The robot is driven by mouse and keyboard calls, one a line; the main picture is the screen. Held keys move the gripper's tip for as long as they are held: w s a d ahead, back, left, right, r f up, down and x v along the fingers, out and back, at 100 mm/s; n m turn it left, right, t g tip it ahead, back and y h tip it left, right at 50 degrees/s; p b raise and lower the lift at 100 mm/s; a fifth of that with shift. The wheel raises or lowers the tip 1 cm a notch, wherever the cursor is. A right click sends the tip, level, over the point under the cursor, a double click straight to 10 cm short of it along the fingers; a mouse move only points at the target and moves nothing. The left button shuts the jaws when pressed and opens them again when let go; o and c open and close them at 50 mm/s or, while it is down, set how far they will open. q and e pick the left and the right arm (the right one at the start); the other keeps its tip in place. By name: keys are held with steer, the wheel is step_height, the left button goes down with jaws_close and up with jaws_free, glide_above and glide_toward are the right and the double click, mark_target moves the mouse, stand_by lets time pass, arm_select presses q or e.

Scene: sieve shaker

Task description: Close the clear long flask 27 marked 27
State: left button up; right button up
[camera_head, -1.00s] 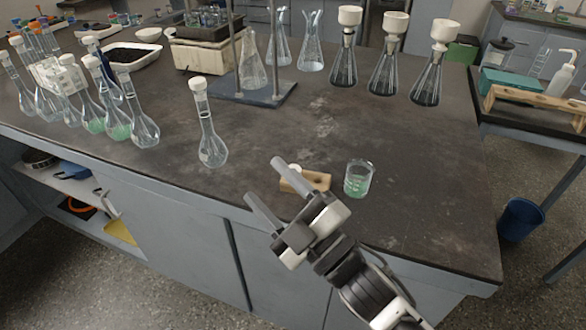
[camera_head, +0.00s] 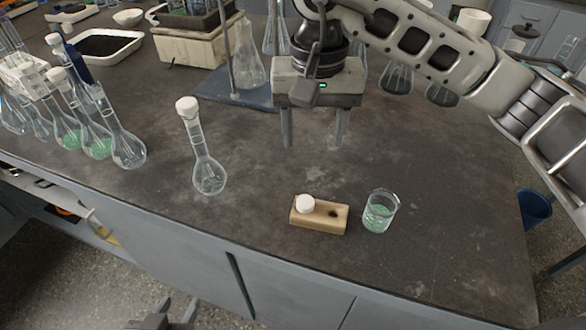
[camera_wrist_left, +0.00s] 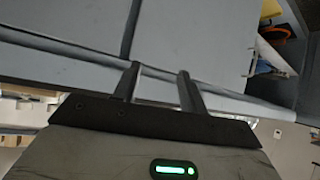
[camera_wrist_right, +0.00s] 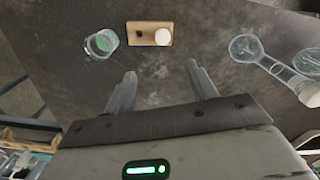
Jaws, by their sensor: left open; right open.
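A clear long-necked flask (camera_head: 208,176) stands alone and upright near the table's front edge, a white cap (camera_head: 187,106) at its mouth. I cannot read a 27 on it. A wooden block (camera_head: 319,216) right of it holds a white stopper (camera_head: 305,203) beside an empty dark hole. The block (camera_wrist_right: 144,34) and stopper (camera_wrist_right: 163,37) also show in the right wrist view. My right gripper (camera_head: 314,138) is open and empty above the table, behind the block and right of the flask. My left gripper (camera_head: 172,312) is open and empty, low in front of the table.
A small beaker with green contents (camera_head: 379,212) stands right of the block. Several capped flasks (camera_head: 97,138), some with green liquid, crowd the left. A stand base (camera_head: 238,88) and more flasks (camera_head: 397,78) are behind. The table between the lone flask and block is clear.

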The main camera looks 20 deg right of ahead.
steer(key=p, duration=0.1)
glide_above(305, 200)
steer(key=f, duration=1)
steer(key=shift+s+d+f, duration=0.1)
steer(key=shift+s+d, duration=0.15)
steer(key=shift+d, duration=0.15)
arm_select(q)
steer(key=shift+s, duration=0.75)
steer(key=shift+r, duration=0.1)
arm_select(e)
steer(key=shift+f, duration=0.1)
steer(key=f, duration=0.1)
steer(key=f+p, duration=0.1)
steer(key=f, duration=0.2)
steer(key=shift+w+a+f+p, duration=0.2)
steer(key=shift+a+p, duration=0.15)
steer(key=shift+f, duration=0.3)
arm_select(q)
steer(key=shift+s+a+r, duration=0.1)
steer(key=shift+s+a, duration=0.05)
steer(key=shift+a, duration=0.05)
